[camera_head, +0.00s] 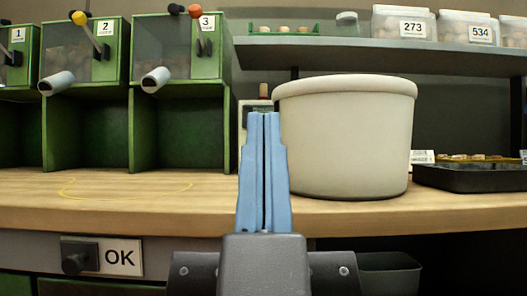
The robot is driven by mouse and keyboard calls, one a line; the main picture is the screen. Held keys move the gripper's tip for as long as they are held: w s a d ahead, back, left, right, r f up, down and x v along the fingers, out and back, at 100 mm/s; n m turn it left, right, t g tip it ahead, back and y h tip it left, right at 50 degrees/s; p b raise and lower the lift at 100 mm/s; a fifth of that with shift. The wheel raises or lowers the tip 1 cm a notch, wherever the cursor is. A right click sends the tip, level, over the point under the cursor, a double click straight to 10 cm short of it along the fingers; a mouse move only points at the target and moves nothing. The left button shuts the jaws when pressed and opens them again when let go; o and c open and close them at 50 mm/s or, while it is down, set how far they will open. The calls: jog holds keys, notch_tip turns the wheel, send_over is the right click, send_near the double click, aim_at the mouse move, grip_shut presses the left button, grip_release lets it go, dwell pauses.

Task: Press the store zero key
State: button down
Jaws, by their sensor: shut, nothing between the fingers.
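My gripper (263,116) points forward and up in the middle of the view, its two blue fingers shut together and empty. Behind its tips is a small pale-framed device with a dark greenish face (256,102). My fingers and the large white tub hide most of it, and no key marked store zero can be made out. I cannot tell the gap between my fingertips and the device. A brown cork-like piece (264,90) shows just above the device.
The white tub (345,140) stands close right of my fingers on the wooden counter (130,205). A black tray (470,178) is further right. Green numbered dispensers (175,50) stand left, with clear counter before them. A shelf (330,50) runs above. An OK sign (122,257) with a dark knob (80,257) is below.

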notch_tip(320, 180, up, 20)
jog(key=p, duration=1.9)
jog(key=shift+f+p, duration=0.2)
jog(key=shift+p, duration=0.1)
